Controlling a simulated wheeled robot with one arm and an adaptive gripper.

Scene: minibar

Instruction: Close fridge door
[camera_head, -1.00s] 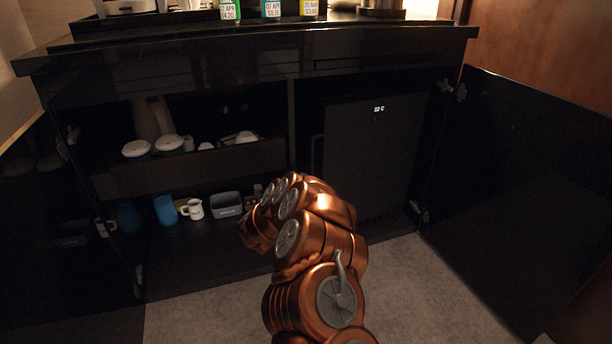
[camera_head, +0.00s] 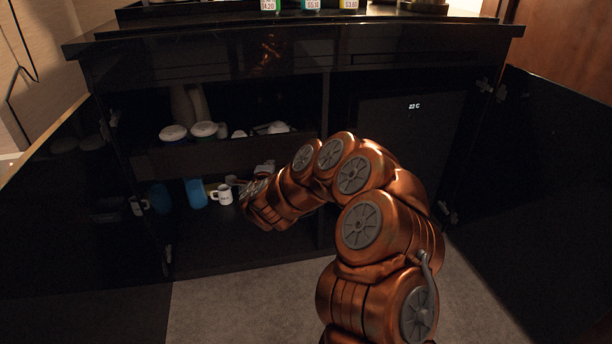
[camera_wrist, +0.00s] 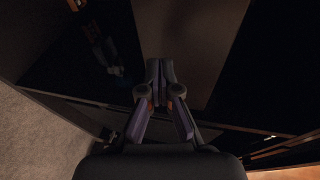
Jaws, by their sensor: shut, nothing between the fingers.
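The fridge (camera_head: 408,128) is a dark box in the right bay of the black cabinet, with a lit "22 C" display near its top. Its front looks flat and set inside the bay; my arm hides its lower left part, and I cannot tell whether it is fully shut. In the wrist view my gripper (camera_wrist: 160,68) has its fingers together and empty, in front of dark glossy surfaces. In the head view my arm bends left across the cabinet front, its end before the left bay, left of the fridge; the fingers are not clear there.
The right cabinet door (camera_head: 545,190) and left cabinet door (camera_head: 65,205) stand open. The left bay holds a blue cup (camera_head: 196,192), a white mug (camera_head: 222,195) and a drawer (camera_head: 215,156) with dishes. Carpet (camera_head: 240,312) lies in front.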

